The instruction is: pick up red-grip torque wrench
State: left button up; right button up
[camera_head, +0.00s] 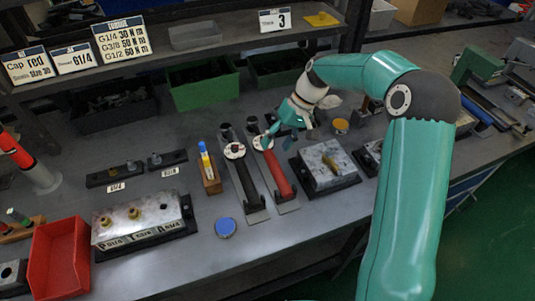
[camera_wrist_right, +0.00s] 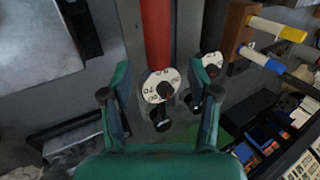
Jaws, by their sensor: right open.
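The red-grip torque wrench (camera_head: 279,176) lies on the grey bench in a holder, its white dial head toward the back. In the right wrist view its red grip (camera_wrist_right: 156,32) runs up from the white dial. My right gripper (camera_head: 286,128) is by the dial end in the head view. In the wrist view, the right gripper (camera_wrist_right: 161,88) is open, with one finger on each side of the dial; whether it touches is unclear. A black-grip wrench (camera_head: 246,184) lies parallel to the left, its dial (camera_wrist_right: 212,61) close to one finger. My left gripper is not in view.
A wooden block with yellow and blue pens (camera_head: 209,174) stands left of the wrenches. A metal valve block (camera_head: 325,168) sits to the right. A larger block (camera_head: 138,219), a red bin (camera_head: 60,258) and a blue disc (camera_head: 225,227) are left and in front. A shelf (camera_head: 215,52) spans the back.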

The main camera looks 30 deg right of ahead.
aim_at(271, 152)
jog(key=shift+p+x, duration=0.45)
jog(key=shift+x, duration=2.35)
jog(key=shift+d, duration=0.1)
grip_shut()
